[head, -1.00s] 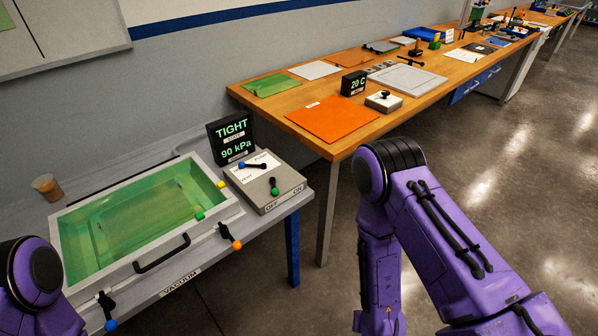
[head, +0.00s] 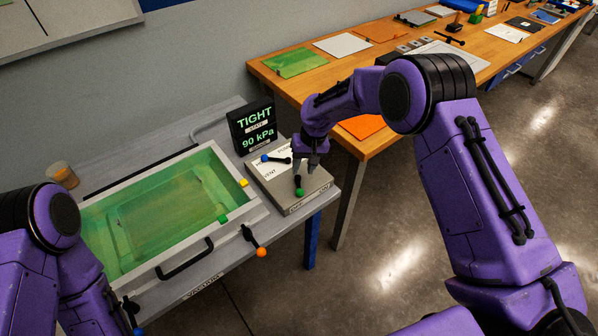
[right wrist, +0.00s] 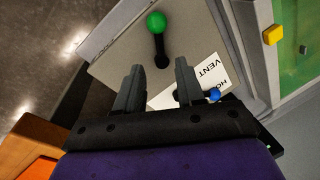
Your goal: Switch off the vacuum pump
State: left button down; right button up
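The grey control box (head: 318,187) stands right of the bath, with OFF and ON lettered along its front edge. Its black lever with a green knob (head: 299,191) points toward that front edge; I cannot tell for sure which label it is set to. The green knob also shows in the right wrist view (right wrist: 156,22), beyond the fingertips. My right gripper (head: 306,166) hangs just above the box near this lever, fingers down, open and empty. A lever with a blue knob (head: 265,158) lies by the VENT label. My left gripper is out of view; only my left arm shows.
A black display (head: 253,128) behind the box reads TIGHT and 90 kPa. The bath (head: 172,257) of green liquid has a black handle and clamps with orange (head: 261,252) and blue knobs. A cup (head: 63,175) stands at the back left. A wooden bench (head: 352,94) is behind.

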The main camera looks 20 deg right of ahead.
aim_at(298, 181)
jog(key=f, duration=0.3)
jog(key=a+f, duration=0.1)
jog(key=f, duration=0.1)
jog(key=shift+w+p, duration=0.25)
jog(key=shift+p, duration=0.1)
jog(key=shift+s+r, duration=0.1)
jog(key=shift+s, duration=0.05)
jog(key=shift+c, duration=0.6)
grip_shut()
jog(key=shift+a+m, duration=0.1)
jog(key=shift+m, duration=0.7)
jog(key=shift+o, duration=0.6)
grip_release()
